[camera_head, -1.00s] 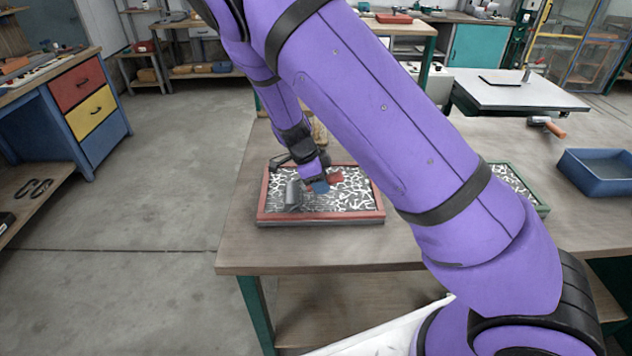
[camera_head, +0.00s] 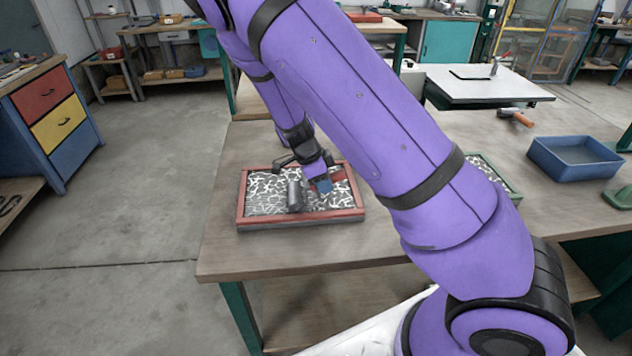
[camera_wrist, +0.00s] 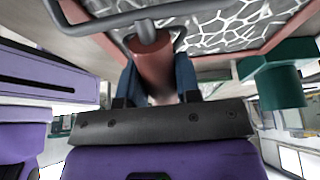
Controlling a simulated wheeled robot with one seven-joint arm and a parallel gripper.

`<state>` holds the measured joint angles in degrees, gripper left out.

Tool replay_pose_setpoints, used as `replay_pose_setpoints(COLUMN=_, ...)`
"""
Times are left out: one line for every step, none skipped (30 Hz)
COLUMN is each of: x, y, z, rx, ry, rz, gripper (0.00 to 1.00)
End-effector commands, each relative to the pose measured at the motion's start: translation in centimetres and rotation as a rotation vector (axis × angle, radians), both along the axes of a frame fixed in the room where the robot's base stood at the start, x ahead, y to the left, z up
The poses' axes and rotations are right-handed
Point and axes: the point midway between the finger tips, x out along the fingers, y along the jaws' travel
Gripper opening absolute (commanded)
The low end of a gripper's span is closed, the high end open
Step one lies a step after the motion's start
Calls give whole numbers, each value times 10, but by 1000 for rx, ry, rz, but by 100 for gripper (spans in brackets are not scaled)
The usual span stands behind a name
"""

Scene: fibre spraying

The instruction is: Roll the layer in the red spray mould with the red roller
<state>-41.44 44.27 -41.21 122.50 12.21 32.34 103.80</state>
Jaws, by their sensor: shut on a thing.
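The red spray mould (camera_head: 300,218) lies on the wooden table, with a white web-like fibre layer (camera_head: 262,188) on a dark bed inside its rim. My gripper (camera_head: 322,186) is low over the mould, and its blue fingers are shut on the red handle (camera_wrist: 152,65) of the red roller. The roller's grey cylinder (camera_head: 294,196) is over the layer, left of the middle of the mould. Whether it touches the layer cannot be told for certain. In the wrist view a grey metal rod (camera_wrist: 150,20) runs from the handle across the top.
A green-rimmed mould (camera_head: 497,176) is partly hidden behind my arm on the right. A blue tray (camera_head: 580,172) and an orange-handled tool (camera_head: 516,117) lie further right. A green part (camera_wrist: 275,85) shows beside my gripper. The table left of the red mould is clear.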

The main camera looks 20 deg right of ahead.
Motion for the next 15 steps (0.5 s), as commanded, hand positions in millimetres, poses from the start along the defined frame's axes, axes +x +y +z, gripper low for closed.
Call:
replay_pose_setpoints(x=-1, y=-5, z=1, rx=1, ry=-1, rz=-3, gripper=0)
replay_pose_setpoints(x=-2, y=-7, z=1, rx=1, ry=-1, rz=-3, gripper=0)
replay_pose_setpoints(x=-3, y=-9, z=1, rx=1, ry=-1, rz=-3, gripper=0)
replay_pose_setpoints(x=-3, y=-10, z=1, rx=0, ry=-1, rz=-2, gripper=0)
replay_pose_setpoints(x=-3, y=-10, z=1, rx=0, ry=-1, rz=-2, gripper=0)
replay_pose_setpoints(x=-4, y=-11, z=1, rx=0, ry=0, rz=-1, gripper=0)
replay_pose_setpoints(x=-4, y=-11, z=1, rx=0, ry=0, rz=-1, gripper=0)
replay_pose_setpoints(x=-4, y=-12, z=1, rx=0, ry=0, rz=-1, gripper=0)
replay_pose_setpoints(x=-4, y=-14, z=1, rx=0, ry=0, rz=-1, gripper=0)
replay_pose_setpoints(x=-5, y=-15, z=1, rx=0, ry=1, rz=-1, gripper=0)
replay_pose_setpoints(x=-5, y=-17, z=1, rx=0, ry=0, rz=-2, gripper=0)
replay_pose_setpoints(x=-6, y=-20, z=1, rx=0, ry=-1, rz=-2, gripper=0)
replay_pose_setpoints(x=-7, y=-22, z=1, rx=0, ry=-1, rz=-3, gripper=0)
replay_pose_setpoints(x=-8, y=-25, z=0, rx=0, ry=-1, rz=-4, gripper=0)
replay_pose_setpoints(x=-9, y=-28, z=0, rx=0, ry=-1, rz=-4, gripper=0)
